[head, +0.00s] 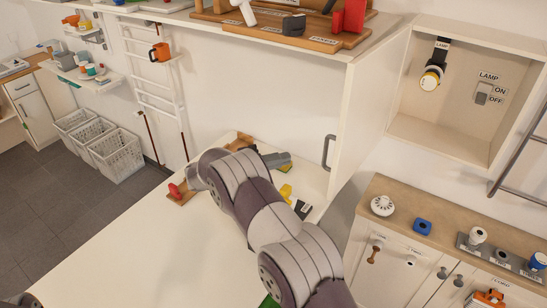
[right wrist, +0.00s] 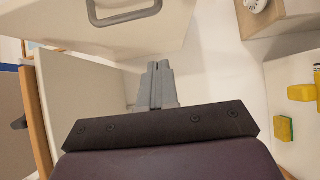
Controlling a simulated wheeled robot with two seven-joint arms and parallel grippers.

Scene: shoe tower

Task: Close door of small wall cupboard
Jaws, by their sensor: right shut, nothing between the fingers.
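The small wall cupboard is the white box under the wooden-topped shelf; its broad white front panel (head: 270,95) faces me. A grey bar handle (head: 329,152) sits near the panel's lower right edge. The handle (right wrist: 125,14) also shows at the top of the right wrist view, on the white panel (right wrist: 110,35). I cannot tell whether the door stands ajar. My right gripper (head: 280,160) is shut and empty, left of the handle and apart from it. Its fingers (right wrist: 158,68) point toward the panel's lower edge. My left gripper is not in view.
A white table (head: 150,240) lies below, with a red item (head: 175,191) and a yellow item (head: 286,192) on it. An open lamp box (head: 440,120) hangs at right above a wood-topped counter (head: 400,200). White baskets (head: 115,155) stand at left.

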